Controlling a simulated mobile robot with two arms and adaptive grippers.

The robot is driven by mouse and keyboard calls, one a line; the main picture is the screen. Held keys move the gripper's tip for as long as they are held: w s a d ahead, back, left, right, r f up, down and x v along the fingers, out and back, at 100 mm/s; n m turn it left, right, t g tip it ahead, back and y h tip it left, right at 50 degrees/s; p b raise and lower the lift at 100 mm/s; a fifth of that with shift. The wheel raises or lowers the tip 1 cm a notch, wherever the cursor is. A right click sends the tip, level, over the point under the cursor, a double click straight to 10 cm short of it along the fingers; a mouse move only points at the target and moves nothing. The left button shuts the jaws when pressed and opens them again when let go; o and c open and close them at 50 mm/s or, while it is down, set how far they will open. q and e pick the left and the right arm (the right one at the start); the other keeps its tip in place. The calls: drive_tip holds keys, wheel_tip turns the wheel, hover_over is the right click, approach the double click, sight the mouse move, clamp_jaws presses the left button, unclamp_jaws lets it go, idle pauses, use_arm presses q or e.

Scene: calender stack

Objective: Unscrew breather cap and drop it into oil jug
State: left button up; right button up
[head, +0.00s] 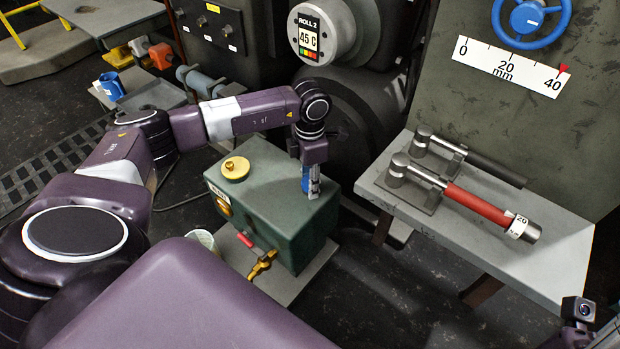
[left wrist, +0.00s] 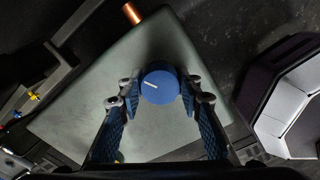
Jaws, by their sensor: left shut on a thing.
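The breather cap is a round blue knob with a white line across its top; it shows between the fingers in the left wrist view (left wrist: 160,86). My left gripper (left wrist: 160,90) is shut on it, one finger on each side. In the head view my left gripper (head: 311,188) points down at the right part of the top of a green tank (head: 262,190), and its fingers hide most of the cap. Whether the cap is still threaded in cannot be told. A pale open container (head: 203,239), perhaps the oil jug, stands left of the tank, partly hidden by my body.
A brass valve with a red handle (head: 258,258) sticks out in front. A grey bench (head: 540,255) at right holds a red-handled tool (head: 478,203) and a dark-handled one. A blue mug (head: 112,86) stands at left.

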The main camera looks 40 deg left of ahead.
use_arm(q)
drive_tip(key=shift+n, duration=0.4)
drive_tip(key=shift+r+n+p, duration=0.15)
drive_tip(key=shift+n+p, duration=0.4)
drive_tip(key=shift+n, duration=0.55)
